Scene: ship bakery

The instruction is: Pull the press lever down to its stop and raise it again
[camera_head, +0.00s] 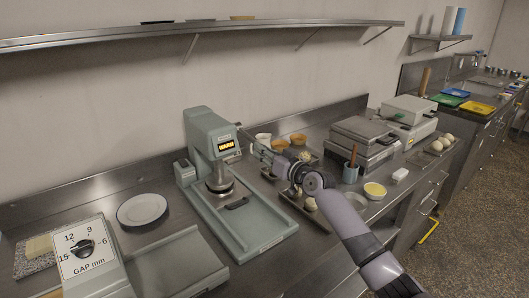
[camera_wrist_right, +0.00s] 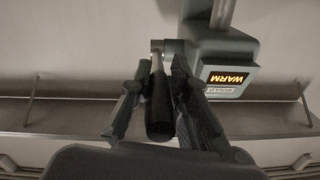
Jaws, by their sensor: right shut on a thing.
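The grey-green press (camera_head: 201,130) stands on the steel counter, with a lit WARM display on its head and a round plate (camera_head: 220,187) below it. My right gripper (camera_head: 262,153) is at the right side of the press head. In the right wrist view the lever's dark handle (camera_wrist_right: 160,108) lies between the two fingers of my right gripper (camera_wrist_right: 160,100), which is shut on it. The lever's pale rod runs to a pivot on the press head. In the head view the gripper mostly hides the lever. My left gripper is not in view.
A white plate (camera_head: 142,209) and a gap dial box (camera_head: 85,252) are at the left. Bowls (camera_head: 298,139), a waffle-iron-like appliance (camera_head: 362,140) and a yellow-filled cup (camera_head: 374,190) stand to the right. A wall shelf (camera_head: 200,25) runs above.

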